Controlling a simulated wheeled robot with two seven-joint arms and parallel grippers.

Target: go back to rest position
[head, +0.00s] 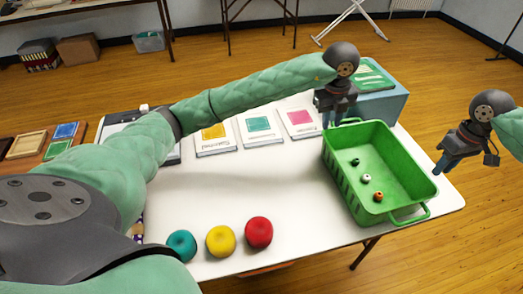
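My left gripper (334,119) is at the far left corner of the green basket (337,173), with its arm stretched across the table from the left. Its fingers point down by the rim and look small and dark; I cannot tell whether they touch the basket or how far apart they are. My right gripper (441,167) is beyond the basket's right side, over the floor, and looks empty. Its fingers are seen nearly edge-on, so their opening is unclear. In the basket lie a black bead (355,162), a white bead (366,178) and an orange bead (378,197).
Teal (181,245), yellow (220,241) and red (258,232) balls sit at the front of the white table (300,222). A grey-blue box (385,105) stands behind the basket. The table's middle is clear.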

